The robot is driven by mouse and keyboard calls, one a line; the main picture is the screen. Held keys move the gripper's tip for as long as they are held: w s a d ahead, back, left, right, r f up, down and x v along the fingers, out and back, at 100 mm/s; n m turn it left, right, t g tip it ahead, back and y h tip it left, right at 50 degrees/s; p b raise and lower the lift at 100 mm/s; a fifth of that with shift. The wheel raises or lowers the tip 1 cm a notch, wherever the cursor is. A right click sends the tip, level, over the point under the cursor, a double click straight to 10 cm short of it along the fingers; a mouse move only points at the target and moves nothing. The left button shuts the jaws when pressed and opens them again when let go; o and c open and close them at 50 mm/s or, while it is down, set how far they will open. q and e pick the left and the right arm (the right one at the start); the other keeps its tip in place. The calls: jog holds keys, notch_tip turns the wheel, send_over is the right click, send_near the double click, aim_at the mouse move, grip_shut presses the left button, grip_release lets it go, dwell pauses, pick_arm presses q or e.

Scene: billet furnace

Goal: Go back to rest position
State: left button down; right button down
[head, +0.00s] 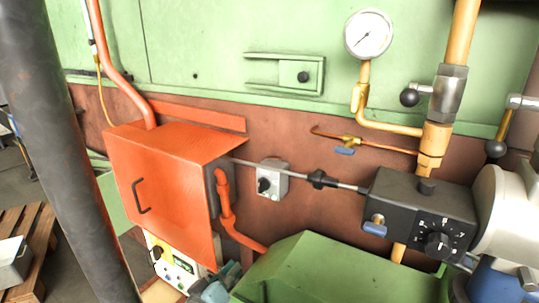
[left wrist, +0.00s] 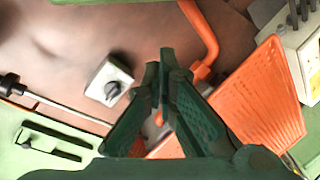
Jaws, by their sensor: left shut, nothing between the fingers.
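My left gripper (head: 228,278) shows small at the bottom of the head view, below the orange cabinet and left of a green sloped housing. Most of it is cut off or hidden there. In the left wrist view its dark green fingers (left wrist: 167,62) come together at the tips, shut and empty. They stand in front of the brown wall, between the grey switch box (left wrist: 109,80) and the orange cabinet (left wrist: 262,98), with nothing held. My right gripper is in neither view.
The orange cabinet (head: 160,185) with a black handle stands at left. The green sloped housing (head: 325,270) fills the bottom middle. A grey switch box (head: 271,180), a black control box (head: 420,213), a gauge (head: 368,34) and pipes sit along the wall. A wooden pallet (head: 28,240) is at far left.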

pick_arm(q)
jog(key=s+a+f+m+g+y, duration=0.2)
jog(key=s+a+f+g, duration=0.25)
jog(key=s, duration=0.65)
jog(key=s+a+f+m+g+y, duration=0.25)
jog(key=s+a+f, duration=0.2)
jog(key=s, duration=0.65)
jog(key=s+a+f+m+g+y, duration=0.1)
jog(key=s+a+f+m+g, duration=0.25)
jog(key=s, duration=0.75)
notch_tip(320, 180, down, 21)
jog(key=s+a+n+g, duration=0.2)
jog(key=s+f+b, duration=0.1)
jog(key=s+f, duration=1.2)
jog(key=shift+s+n+g, duration=0.3)
jog(key=shift+s+g, duration=0.05)
jog(key=shift+g, duration=0.1)
